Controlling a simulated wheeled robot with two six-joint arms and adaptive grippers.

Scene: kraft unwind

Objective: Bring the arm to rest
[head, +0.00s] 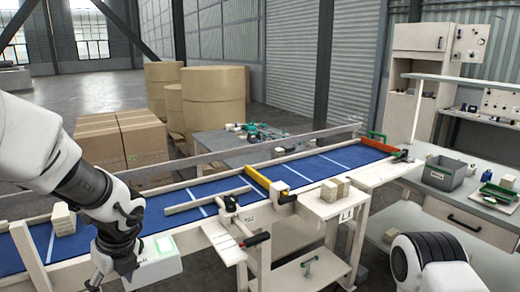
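My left arm (50,160) comes in from the left and bends down over the near left end of the blue conveyor. Its dark wrist and gripper (105,270) hang by the conveyor's near side, beside a white box with a green-lit panel (160,258). The fingers are too dark and too close to the bottom edge to tell whether they are open or shut. My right arm (435,262) shows only as a white and black link at the lower right. Its gripper is out of view.
A grey bin (443,173) and green tray (497,192) stand on the right bench. Cartons (120,140) and large rolls (213,97) stand behind.

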